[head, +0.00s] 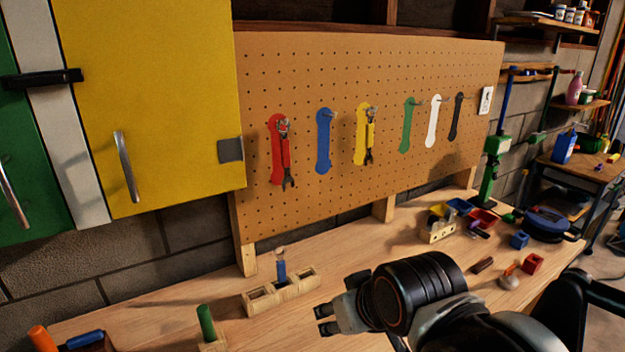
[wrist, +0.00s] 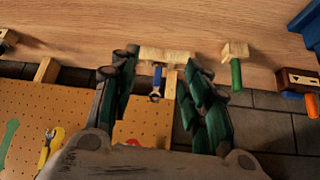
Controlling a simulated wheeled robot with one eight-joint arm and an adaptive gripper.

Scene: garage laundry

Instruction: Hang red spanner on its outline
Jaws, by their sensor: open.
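The red spanner (head: 285,155) hangs on the pegboard over the red outline (head: 274,170), its dark open end hanging down; it lies a little right of the outline and covers part of it. A small red patch (wrist: 133,142) shows on the pegboard in the wrist view; I cannot tell if it is spanner or outline. My gripper (head: 322,320) is low over the bench, well below and right of the red spanner. In the wrist view its green-padded fingers (wrist: 160,62) are apart with nothing gripped.
A blue-handled tool (head: 281,271) stands in a wooden block (head: 265,298) on the bench. A yellow tool (head: 370,134) hangs over the yellow outline. Blue (head: 323,140), green, white and black outlines are bare. A green-handled tool (head: 206,322) and colored blocks also stand on the bench (head: 340,262).

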